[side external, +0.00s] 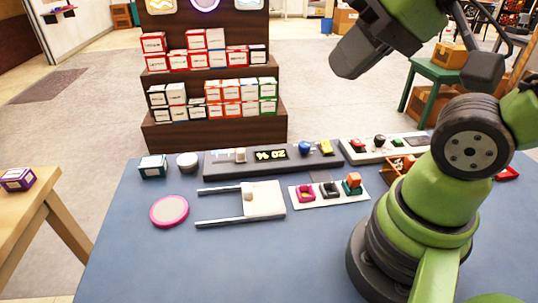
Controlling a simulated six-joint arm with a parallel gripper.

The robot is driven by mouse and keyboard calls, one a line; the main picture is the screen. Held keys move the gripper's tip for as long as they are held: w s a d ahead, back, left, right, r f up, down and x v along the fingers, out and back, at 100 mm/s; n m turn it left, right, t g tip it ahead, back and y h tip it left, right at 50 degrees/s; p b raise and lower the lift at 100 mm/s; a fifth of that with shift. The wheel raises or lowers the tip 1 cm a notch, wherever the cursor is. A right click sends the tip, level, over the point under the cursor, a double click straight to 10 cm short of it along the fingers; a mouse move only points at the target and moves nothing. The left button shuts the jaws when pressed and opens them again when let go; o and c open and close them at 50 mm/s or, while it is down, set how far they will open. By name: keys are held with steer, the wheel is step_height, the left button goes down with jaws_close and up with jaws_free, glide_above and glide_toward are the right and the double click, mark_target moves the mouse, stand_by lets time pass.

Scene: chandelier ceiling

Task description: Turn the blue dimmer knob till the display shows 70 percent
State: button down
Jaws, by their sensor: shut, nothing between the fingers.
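The blue dimmer knob (305,147) stands on a long dark panel (222,166) at the back of the blue table. A display (270,155) with yellow characters sits just left of the knob. Its characters appear turned over from this side; they look like 20 percent, but I cannot read them surely. My gripper (347,62) is the dark block at the top right, high above and apart from the panel and knob. It is shut and empty, and its fingertips are not clear.
A yellow switch (326,147) sits close right of the knob, and a pale slider (240,155) left of the display. A white board with colored blocks (328,190), a white tray (264,200) and a pink disc (169,210) lie in front.

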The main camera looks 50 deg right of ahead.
stand_by(0.3)
steer(key=c, duration=1.3)
jaws_free()
steer(key=shift+w+d, duration=0.15)
steer(key=shift+w, duration=0.1)
steer(key=o, duration=0.5)
steer(key=w+d+n+g+h, duration=0.1)
steer(key=w+d+n, duration=0.1)
steer(key=w, duration=0.3)
steer(key=shift+w+d+f+g, duration=0.15)
steer(key=shift+d+f+g, duration=0.3)
steer(key=shift+d, duration=0.2)
steer(key=n+g+h, duration=0.1)
steer(key=n+g, duration=0.4)
steer(key=n, duration=0.3)
glide_above(305, 144)
step_height(305, 144, down, 17)
steer(key=shift+n, duration=0.3)
step_height(305, 144, down, 10)
steer(key=shift+d+r, duration=0.1)
steer(key=c, duration=0.9)
